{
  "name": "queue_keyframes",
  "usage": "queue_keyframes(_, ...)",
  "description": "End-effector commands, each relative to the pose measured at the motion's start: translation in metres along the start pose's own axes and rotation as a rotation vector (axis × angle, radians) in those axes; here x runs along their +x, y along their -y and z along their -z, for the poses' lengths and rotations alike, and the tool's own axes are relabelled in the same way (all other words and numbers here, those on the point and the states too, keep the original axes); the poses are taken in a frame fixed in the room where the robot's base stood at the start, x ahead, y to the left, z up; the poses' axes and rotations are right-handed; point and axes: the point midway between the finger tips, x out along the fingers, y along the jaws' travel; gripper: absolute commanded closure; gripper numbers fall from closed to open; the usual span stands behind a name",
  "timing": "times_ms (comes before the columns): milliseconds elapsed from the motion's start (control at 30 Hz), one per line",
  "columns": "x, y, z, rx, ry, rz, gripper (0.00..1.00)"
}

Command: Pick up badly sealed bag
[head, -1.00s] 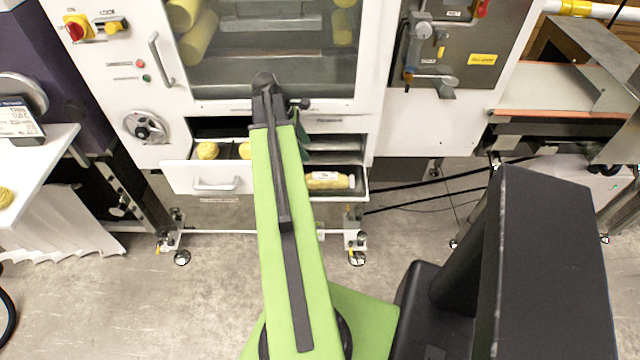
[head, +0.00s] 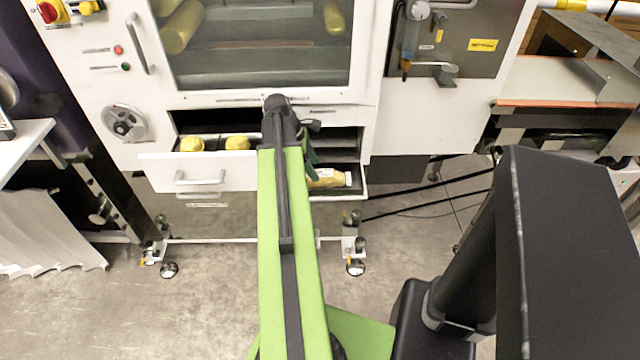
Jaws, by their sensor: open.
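A yellowish bag (head: 326,179) with a pale label and a whitish end lies in the open tray (head: 357,184) at the lower right of the white machine. Its left part is hidden behind my arm and gripper. I cannot make out its seal. My gripper (head: 308,150) is at the end of the green arm, seen mostly from behind, just left of and above the bag. Its fingers are largely hidden; a dark green part shows by the tray. It looks empty and open, and no contact with the bag can be seen.
Left of my arm, an open white drawer (head: 212,173) holds yellow items (head: 237,142). The machine's glazed door (head: 262,75) stands above. A conveyor (head: 550,82) is at the right. A white table (head: 20,140) is at the left edge. Bare floor lies in front.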

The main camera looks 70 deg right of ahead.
Motion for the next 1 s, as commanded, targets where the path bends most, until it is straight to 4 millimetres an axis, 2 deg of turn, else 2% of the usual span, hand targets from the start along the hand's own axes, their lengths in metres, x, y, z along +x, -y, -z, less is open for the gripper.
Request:
queue_keyframes(267, 0.049, 0.002, 0.006, 0.001, 0.000, 0.001, 0.38)
queue_keyframes(533, 0.048, 0.002, 0.003, 0.001, 0.000, 0.000, 0.38)
queue_keyframes(1000, 0.049, 0.002, 0.002, 0.002, 0.000, 0.001, 1.00)
